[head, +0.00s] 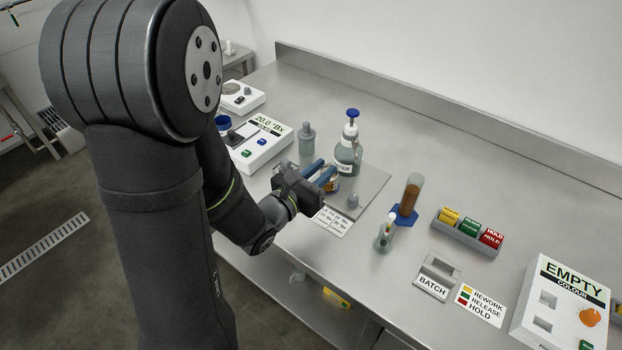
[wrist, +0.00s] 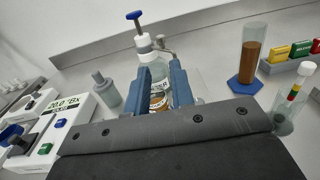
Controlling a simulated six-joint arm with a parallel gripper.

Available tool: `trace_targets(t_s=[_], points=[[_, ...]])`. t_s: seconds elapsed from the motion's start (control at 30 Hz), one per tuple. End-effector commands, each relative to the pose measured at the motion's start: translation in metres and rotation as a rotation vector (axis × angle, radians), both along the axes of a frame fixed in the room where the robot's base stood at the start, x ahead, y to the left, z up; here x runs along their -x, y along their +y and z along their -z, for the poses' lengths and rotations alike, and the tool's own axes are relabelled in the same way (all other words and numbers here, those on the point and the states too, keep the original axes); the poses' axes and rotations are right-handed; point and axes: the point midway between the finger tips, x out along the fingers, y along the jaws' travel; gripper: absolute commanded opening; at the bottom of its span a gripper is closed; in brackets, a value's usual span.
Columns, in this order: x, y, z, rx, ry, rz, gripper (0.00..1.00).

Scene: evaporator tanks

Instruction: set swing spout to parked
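My gripper (head: 321,172) is over the bench in front of the clear wash bottle, its two blue fingers apart. In the wrist view, my gripper (wrist: 163,82) frames the bottle and a small amber jar (wrist: 158,101) between its fingers. I cannot tell whether the fingers touch the jar. The bottle (head: 347,158) stands upright with a white neck and blue top. In the wrist view a small grey metal spout-like piece (wrist: 166,46) sticks out to the right beside the bottle's neck; I cannot tell for sure whether it is the swing spout.
A grey stoppered bottle (head: 307,139) and a white meter (head: 262,142) stand to the left. A brown-filled cylinder on a blue base (head: 408,198) and a small glass (head: 385,236) stand to the right. Beyond are a block rack (head: 468,233) and an "EMPTY" box (head: 565,308).

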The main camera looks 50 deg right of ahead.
Motion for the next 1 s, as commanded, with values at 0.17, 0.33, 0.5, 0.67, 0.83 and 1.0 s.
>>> trace_targets(t_s=[0.17, 0.33, 0.5, 0.67, 0.83, 1.0], points=[[-0.002, 0.026, 0.000, 0.000, 0.000, -0.002, 0.22], [-0.001, 0.036, 0.000, 0.000, 0.001, 0.000, 0.22], [-0.001, 0.037, 0.000, 0.000, 0.000, 0.001, 0.22], [-0.001, 0.037, 0.000, 0.001, -0.002, 0.001, 0.12], [-0.010, 0.024, -0.006, 0.041, -0.144, 0.055, 0.00], [-0.035, 0.000, -0.017, 0.163, -0.566, 0.206, 0.00]])
